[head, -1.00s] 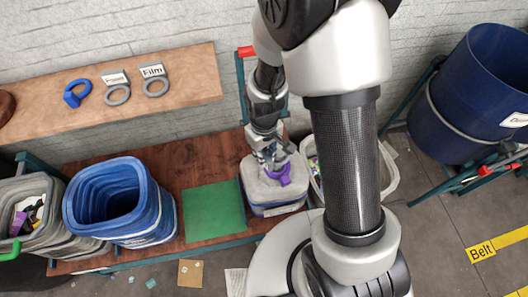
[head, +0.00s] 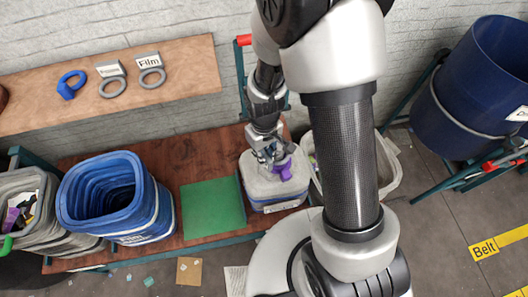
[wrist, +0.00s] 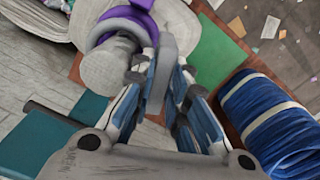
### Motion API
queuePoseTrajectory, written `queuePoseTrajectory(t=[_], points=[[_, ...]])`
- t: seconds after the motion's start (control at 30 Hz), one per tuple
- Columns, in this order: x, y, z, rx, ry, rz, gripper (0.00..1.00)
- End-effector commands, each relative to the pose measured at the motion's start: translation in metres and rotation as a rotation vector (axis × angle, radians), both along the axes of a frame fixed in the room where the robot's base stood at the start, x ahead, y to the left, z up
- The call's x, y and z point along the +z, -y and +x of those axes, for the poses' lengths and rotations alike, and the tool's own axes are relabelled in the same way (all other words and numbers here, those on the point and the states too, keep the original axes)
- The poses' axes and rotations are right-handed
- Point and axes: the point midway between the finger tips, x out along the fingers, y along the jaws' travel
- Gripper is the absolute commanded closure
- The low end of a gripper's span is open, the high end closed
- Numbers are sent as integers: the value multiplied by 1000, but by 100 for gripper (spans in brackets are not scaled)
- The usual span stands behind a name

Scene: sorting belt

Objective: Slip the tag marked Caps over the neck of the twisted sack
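The grey sack (head: 262,187) sits in a tub on the wooden bench, below my gripper. In the wrist view its pale grey neck (wrist: 104,68) stands just left of the fingers. A purple band (wrist: 103,17) curves around the neck; it also shows in the head view (head: 286,170). My gripper (wrist: 165,75) is closed on a narrow grey piece (wrist: 167,50), which looks like a tag seen edge-on. I cannot read a label on it, and the fingers hide how it meets the neck. In the head view my gripper (head: 270,157) is right at the neck.
A blue tag (head: 70,84) and two grey tags, one marked Film (head: 151,78), lie on the wall shelf. A green mat (head: 212,207) and a blue bin (head: 150,205) are left of the sack. A pale bin (head: 391,178) stands right, partly behind my arm.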

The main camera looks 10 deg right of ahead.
Motion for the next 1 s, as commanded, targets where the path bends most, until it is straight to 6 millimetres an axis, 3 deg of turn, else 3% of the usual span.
queuePoseTrajectory(t=[0.33,0.7,0.87,1.0], points=[[0,0,0,0,0,0,63],[2,0,0,0,2,1,62],[22,0,2,0,7,1,62],[53,0,2,0,8,1,62]])
